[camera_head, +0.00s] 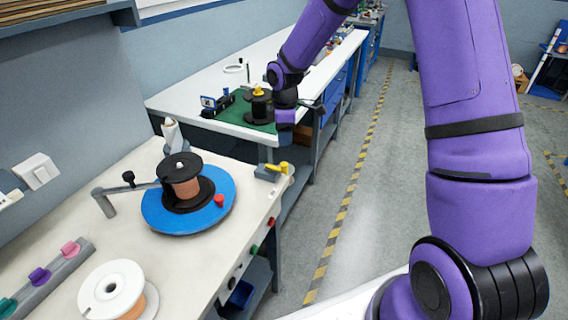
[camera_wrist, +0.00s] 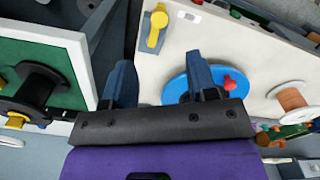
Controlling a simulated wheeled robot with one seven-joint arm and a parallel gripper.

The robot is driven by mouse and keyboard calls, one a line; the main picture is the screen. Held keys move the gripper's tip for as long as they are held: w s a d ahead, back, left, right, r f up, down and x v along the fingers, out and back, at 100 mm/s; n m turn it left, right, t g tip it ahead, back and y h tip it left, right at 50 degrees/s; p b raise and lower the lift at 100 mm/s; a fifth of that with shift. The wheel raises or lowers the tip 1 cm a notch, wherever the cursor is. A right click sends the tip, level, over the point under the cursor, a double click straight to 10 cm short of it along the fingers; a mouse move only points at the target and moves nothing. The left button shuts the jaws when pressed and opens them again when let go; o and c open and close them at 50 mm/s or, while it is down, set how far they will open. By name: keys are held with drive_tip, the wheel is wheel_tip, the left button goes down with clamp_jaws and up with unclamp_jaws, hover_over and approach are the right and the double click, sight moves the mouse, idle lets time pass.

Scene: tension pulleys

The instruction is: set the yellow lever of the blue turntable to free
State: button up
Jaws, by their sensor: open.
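The blue turntable (camera_head: 152,216) lies flat on the near white bench, with a black-flanged copper spool (camera_head: 186,180) and a red knob (camera_head: 219,200) on it. The yellow lever (camera_head: 284,168) sits on a small grey base at the bench's far right corner, apart from the turntable. In the wrist view the yellow lever (camera_wrist: 154,37) is beyond my fingertips, up and slightly left, and the turntable (camera_wrist: 173,91) is partly behind my right finger. My gripper (camera_wrist: 160,75) is open with nothing between its fingers. In the head view its fingertips are hard to make out.
A second bench carries a green mat (camera_head: 232,113) with a dark spool. A white spool (camera_head: 112,288) and a rail of coloured knobs (camera_head: 45,275) stand on the near bench. A metal arm (camera_head: 105,200) reaches toward the turntable's spool. The floor aisle at right is clear.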

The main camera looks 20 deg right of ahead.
sight(284, 163)
wheel_tip(284, 163, down, 12)
drive_tip(key=shift+w+r, duration=0.15)
drive_tip(key=shift+r, duration=0.05)
idle(0.4)
drive_tip(key=shift+a, duration=0.1)
clamp_jaws()
